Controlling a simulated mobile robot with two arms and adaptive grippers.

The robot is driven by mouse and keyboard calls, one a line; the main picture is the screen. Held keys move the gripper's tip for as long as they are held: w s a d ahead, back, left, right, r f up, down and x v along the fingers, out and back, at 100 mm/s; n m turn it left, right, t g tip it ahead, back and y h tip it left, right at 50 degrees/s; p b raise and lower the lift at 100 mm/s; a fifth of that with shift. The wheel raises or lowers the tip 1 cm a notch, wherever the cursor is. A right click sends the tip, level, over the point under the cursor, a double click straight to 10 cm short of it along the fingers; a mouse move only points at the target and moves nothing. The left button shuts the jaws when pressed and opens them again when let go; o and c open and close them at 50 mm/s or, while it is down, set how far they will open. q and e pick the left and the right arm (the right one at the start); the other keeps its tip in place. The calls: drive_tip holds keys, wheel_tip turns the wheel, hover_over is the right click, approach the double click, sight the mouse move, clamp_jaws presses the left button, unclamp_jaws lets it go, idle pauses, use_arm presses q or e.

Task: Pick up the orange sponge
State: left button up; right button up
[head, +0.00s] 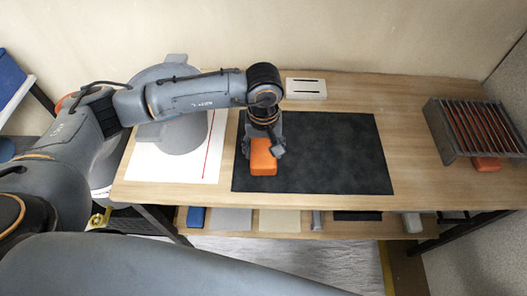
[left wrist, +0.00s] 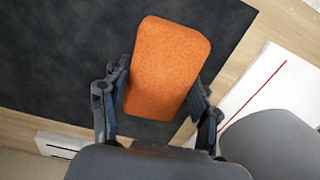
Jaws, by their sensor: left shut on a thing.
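The orange sponge (head: 263,158) is a rounded block over the left part of the dark mat (head: 335,155) on the wooden table. My left gripper (head: 264,146) points down at it, with a finger on each side. The left wrist view shows the sponge (left wrist: 167,65) between the two fingers of the left gripper (left wrist: 158,92), which is shut on it. Whether the sponge touches the mat or hangs just above it, I cannot tell. My right gripper is not in view.
A white sheet with a red line (head: 208,150) lies left of the mat. A white slotted plate (head: 306,88) is behind it. A slatted metal rack (head: 468,125) stands at the right, with an orange item (head: 487,164) beneath. A lower shelf (head: 335,232) holds several items. Bare table lies right of the mat.

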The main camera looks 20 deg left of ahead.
sight(263, 151)
use_arm(q)
drive_tip(key=shift+r, duration=0.65)
drive_tip(key=r, duration=0.1)
drive_tip(key=r+p, duration=0.1)
drive_tip(key=r, duration=0.1)
drive_tip(key=shift+s, duration=0.2)
drive_tip(key=s+r+p, duration=0.1)
drive_tip(key=r, duration=0.1)
drive_tip(key=s+d+r+p, duration=0.1)
drive_tip(key=s, duration=0.1)
drive_tip(key=s+r+p, duration=0.1)
drive_tip(key=r, duration=0.1)
drive_tip(key=shift+s+d+r, duration=0.2)
drive_tip(key=shift+s+r, duration=0.1)
drive_tip(key=shift+r, duration=0.05)
drive_tip(key=s+d+r, duration=0.2)
drive_tip(key=s+r, duration=0.1)
drive_tip(key=s, duration=0.5)
drive_tip(key=shift+s+d, duration=0.2)
